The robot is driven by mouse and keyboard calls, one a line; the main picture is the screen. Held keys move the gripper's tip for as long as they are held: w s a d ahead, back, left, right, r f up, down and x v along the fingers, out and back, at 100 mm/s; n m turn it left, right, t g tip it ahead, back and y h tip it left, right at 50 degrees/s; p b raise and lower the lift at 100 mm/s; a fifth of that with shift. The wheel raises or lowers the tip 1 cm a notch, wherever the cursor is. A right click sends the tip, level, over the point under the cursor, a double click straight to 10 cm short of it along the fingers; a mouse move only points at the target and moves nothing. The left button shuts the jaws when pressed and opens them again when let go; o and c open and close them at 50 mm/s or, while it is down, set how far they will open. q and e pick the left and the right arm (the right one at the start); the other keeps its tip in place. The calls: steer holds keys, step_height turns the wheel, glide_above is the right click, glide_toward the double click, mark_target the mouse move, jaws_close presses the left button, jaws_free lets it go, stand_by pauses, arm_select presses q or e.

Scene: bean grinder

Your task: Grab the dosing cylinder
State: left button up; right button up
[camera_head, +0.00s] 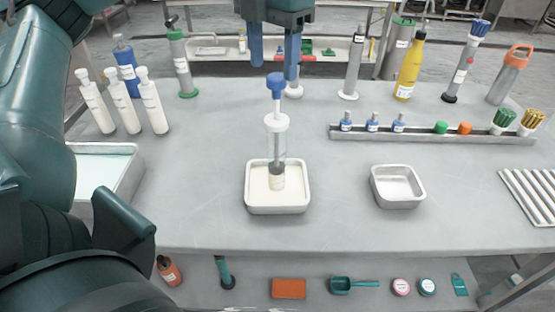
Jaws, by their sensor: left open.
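A clear dosing cylinder (278,150) with a white collar, a dark lower band and a blue knob on its rod stands upright in a small white tray (250,205), in cream-coloured contents. The tray sits near the middle of the grey table. My left gripper (273,70) is at the top centre with its two blue fingers pointing down. It is open and appears empty, just above the blue knob. Whether a finger touches the knob cannot be told. My right gripper is not in view.
Several white bottles (123,102) stand at the left, behind a larger tray (138,165). An empty metal tray (399,203) is to the right. A rail (430,135) with small blue-capped pieces and brushes lies behind it. Tall bottles, including a yellow one (410,68), line the back edge.

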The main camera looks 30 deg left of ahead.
mark_target(277, 97)
arm_select(q)
steer(key=shift+w+d+f+p, duration=0.1)
steer(key=shift+f+p, duration=0.05)
steer(key=shift+f, duration=1.55)
steer(key=shift+w+d+f+p, duration=0.1)
steer(key=shift+f+p, duration=0.05)
steer(key=shift+f, duration=1.55)
steer(key=shift+c, duration=0.6)
jaws_close()
